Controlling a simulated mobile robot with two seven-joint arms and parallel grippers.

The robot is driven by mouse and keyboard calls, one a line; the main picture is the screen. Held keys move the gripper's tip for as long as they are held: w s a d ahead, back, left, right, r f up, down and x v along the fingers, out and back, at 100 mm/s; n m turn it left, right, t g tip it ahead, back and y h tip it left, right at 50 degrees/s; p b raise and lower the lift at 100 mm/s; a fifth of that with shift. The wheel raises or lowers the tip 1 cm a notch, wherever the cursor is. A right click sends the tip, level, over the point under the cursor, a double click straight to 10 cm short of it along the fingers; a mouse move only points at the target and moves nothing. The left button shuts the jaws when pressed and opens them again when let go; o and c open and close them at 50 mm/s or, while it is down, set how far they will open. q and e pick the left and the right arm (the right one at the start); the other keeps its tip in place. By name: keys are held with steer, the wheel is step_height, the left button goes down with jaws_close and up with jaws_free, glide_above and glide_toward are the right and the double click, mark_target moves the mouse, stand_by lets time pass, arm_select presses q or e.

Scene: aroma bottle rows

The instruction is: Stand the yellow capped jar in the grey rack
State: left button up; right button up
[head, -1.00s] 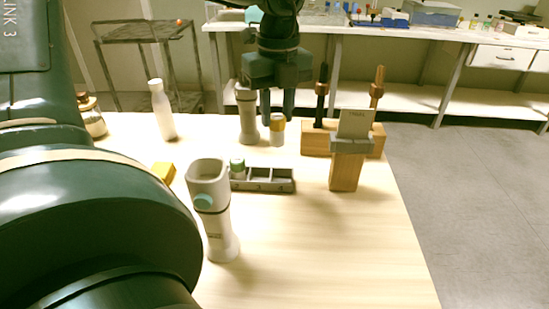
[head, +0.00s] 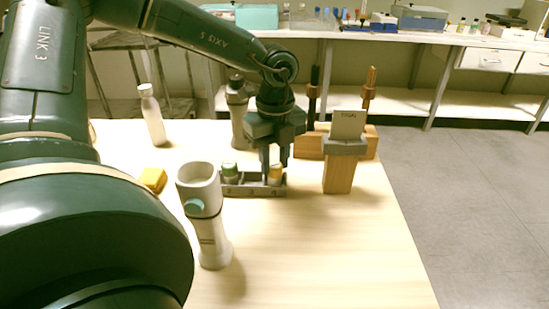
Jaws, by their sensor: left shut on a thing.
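The grey rack (head: 252,191) stands on the table with a row of compartments. A green-capped jar (head: 229,173) stands in its left compartment. My left gripper (head: 275,167) points down over the rack's right end. It is shut on the yellow capped jar (head: 274,175), which is upright at the right compartment. The rack's front wall appears to hide the jar's bottom, so I cannot tell whether it touches the compartment floor. The middle compartment looks empty. My right gripper is not in view.
A white and grey device with a teal button (head: 212,235) stands just in front of the rack. A wooden block with a card (head: 345,150) is close on the right. A similar grey device (head: 238,115) stands behind. A yellow block (head: 153,180) and white bottle (head: 152,115) are left. The front right is clear.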

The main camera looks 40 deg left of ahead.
mark_target(275, 164)
arm_select(q)
steer(key=shift+f, duration=0.1)
steer(key=o, duration=0.9)
steer(key=shift+o, duration=0.2)
step_height(275, 164, up, 12)
steer(key=p, duration=0.1)
steer(key=shift+w, duration=0.1)
